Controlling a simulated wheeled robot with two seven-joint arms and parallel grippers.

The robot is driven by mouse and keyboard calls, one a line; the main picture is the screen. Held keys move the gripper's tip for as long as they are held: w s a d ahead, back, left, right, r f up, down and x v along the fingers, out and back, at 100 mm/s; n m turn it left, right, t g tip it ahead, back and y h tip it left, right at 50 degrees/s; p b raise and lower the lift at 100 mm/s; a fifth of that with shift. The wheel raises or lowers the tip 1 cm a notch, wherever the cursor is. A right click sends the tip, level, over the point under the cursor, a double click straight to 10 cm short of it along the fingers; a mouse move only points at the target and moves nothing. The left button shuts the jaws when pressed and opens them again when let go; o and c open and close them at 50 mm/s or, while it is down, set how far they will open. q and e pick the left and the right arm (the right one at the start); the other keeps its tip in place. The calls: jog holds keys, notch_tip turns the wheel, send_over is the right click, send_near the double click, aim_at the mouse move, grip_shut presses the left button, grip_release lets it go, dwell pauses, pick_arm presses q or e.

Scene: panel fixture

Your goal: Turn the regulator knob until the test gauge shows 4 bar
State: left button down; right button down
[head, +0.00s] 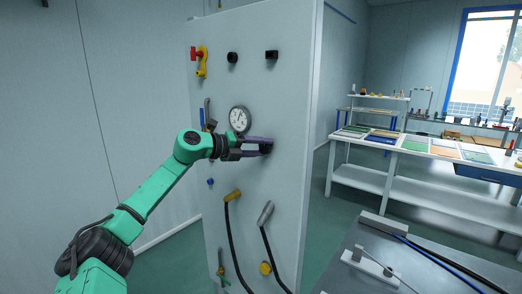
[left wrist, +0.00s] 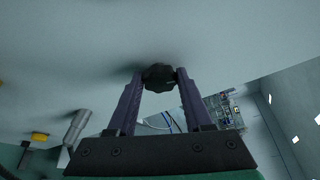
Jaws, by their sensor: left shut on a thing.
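The test gauge (head: 239,119) is a round white dial on the upright grey panel (head: 230,90), just above my left gripper; its reading is too small to make out. The regulator knob (left wrist: 158,77) is black and lobed in the left wrist view, between my left gripper's fingertips. My left gripper (head: 264,146) is shut on the knob, one purple finger on each side, and it hides most of the knob in the head view. In the left wrist view the left gripper (left wrist: 158,80) touches the knob on both sides. My right gripper is not in view.
The panel also carries a red and yellow valve (head: 201,60), two black fittings (head: 232,57) above, and hose connectors (head: 232,196) with black hoses below. A grey bench (head: 420,262) stands at front right. A white workbench (head: 400,186) with panels stands behind.

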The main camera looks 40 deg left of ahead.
pick_arm(q)
jog(key=shift+n, duration=0.5)
jog(key=shift+a+h, duration=0.1)
jog(key=shift+h, duration=0.3)
jog(key=shift+c, duration=1.5)
grip_release()
